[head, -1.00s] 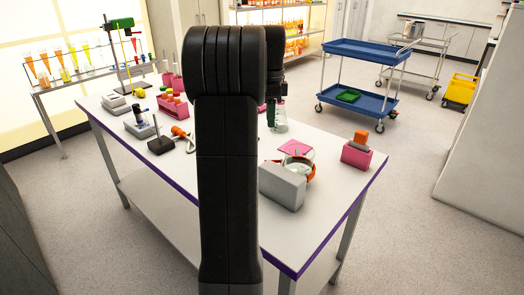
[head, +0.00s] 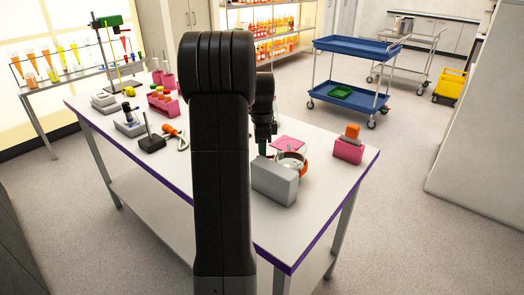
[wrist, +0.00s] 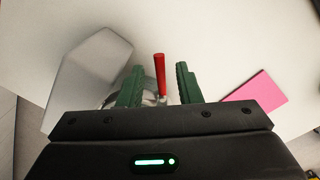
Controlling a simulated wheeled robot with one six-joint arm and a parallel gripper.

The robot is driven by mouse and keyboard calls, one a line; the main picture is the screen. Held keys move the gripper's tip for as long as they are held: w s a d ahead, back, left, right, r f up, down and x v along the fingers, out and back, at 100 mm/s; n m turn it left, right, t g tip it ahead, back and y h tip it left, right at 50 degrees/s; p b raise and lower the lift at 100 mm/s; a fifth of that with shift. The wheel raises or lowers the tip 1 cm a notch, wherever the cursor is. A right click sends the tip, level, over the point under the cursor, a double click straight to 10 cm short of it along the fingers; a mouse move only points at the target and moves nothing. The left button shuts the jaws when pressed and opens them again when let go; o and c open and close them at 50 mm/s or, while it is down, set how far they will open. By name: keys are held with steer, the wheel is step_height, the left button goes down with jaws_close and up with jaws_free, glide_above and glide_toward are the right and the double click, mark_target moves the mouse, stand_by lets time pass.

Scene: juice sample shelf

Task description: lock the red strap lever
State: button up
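The red lever (wrist: 160,75) shows in the wrist view as a slim upright handle on a small metal fitting. My gripper (wrist: 159,67) is open, with one green finger on each side of the lever and gaps between them. In the head view my gripper (head: 263,150) is just behind the grey block (head: 275,183), partly hidden by my arm. The grey block also shows left of the fingers in the wrist view (wrist: 95,65). A curved metal band is partly hidden behind the left finger. The red lever cannot be made out in the head view.
A pink pad (head: 288,142) lies behind a clear round vessel with an orange band (head: 293,163). A pink block (head: 348,151) with an orange top stands near the table's right corner. Pink racks (head: 163,103) and small instruments stand at the left.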

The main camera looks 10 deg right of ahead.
steer(key=shift+c, duration=0.4)
jaws_close()
steer(key=shift+s+n, duration=0.15)
steer(key=shift+n, duration=0.25)
steer(key=n+p, duration=0.1)
steer(key=s+n+p, duration=0.1)
steer(key=n, duration=0.1)
steer(key=shift+s+d+n+p, duration=0.2)
steer(key=shift+s+n, duration=0.1)
steer(key=shift+n, duration=0.8)
steer(key=shift+s+d+n+p, duration=0.1)
steer(key=shift+s+n+p, duration=0.15)
steer(key=shift+n, duration=0.85)
steer(key=shift+s, duration=0.1)
steer(key=shift+o, duration=0.4)
jaws_free()
steer(key=shift+a, duration=0.1)
